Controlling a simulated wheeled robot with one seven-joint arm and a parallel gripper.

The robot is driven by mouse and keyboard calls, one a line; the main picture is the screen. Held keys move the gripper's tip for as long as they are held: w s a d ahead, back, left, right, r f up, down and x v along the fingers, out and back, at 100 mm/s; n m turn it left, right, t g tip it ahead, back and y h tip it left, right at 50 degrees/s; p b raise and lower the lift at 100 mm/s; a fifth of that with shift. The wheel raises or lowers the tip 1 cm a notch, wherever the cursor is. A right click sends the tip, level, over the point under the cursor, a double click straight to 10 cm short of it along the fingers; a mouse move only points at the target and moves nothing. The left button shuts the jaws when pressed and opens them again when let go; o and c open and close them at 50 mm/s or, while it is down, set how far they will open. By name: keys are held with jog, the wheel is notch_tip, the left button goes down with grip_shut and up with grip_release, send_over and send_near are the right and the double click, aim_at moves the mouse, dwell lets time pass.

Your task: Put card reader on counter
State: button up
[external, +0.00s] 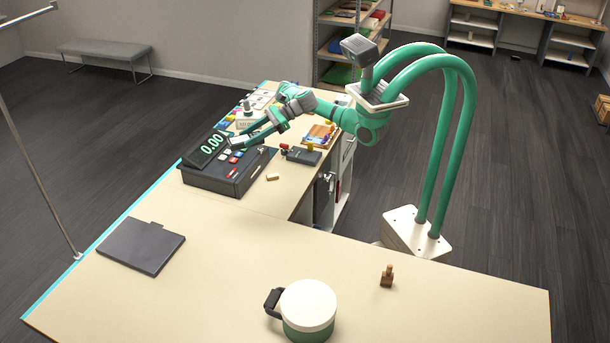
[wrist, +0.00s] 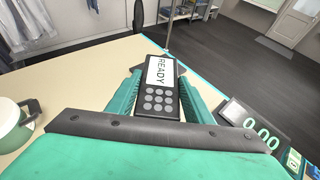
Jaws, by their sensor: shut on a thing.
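The card reader (wrist: 160,85) is a dark handset with a white READY screen and round grey keys. In the wrist view it sits between the two green fingers of my gripper (wrist: 160,95), which is shut on it. In the external view my gripper (external: 242,142) is over the cash register, close to its tilted display; I cannot clearly make out the card reader there. The pale counter (external: 210,285) runs across the front and back along the left. In the wrist view its top (wrist: 75,90) lies beyond and left of the held reader.
The cash register (external: 225,178) with its 0.00 display stands below my gripper. A dark flat slab (external: 140,246) lies on the front counter. A white-lidded green pot (external: 308,310) and a small wooden stamp (external: 387,276) stand there too. The counter between them is bare.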

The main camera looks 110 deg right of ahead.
jog(key=r, duration=0.5)
jog(key=shift+d+r, duration=0.15)
jog(key=shift+d, duration=0.25)
jog(key=s+d+r+m+h, duration=0.2)
jog(key=d+h, duration=0.1)
jog(key=d, duration=1.2)
jog(key=m+g+h, duration=0.4)
jog(key=m+h, duration=0.3)
send_over(284, 137)
notch_tip(284, 137, down, 2)
jog(key=shift+w+a+f, duration=0.1)
jog(key=shift+a+f, duration=0.05)
jog(key=shift+f, duration=21.4)
jog(key=shift+f, duration=0.6)
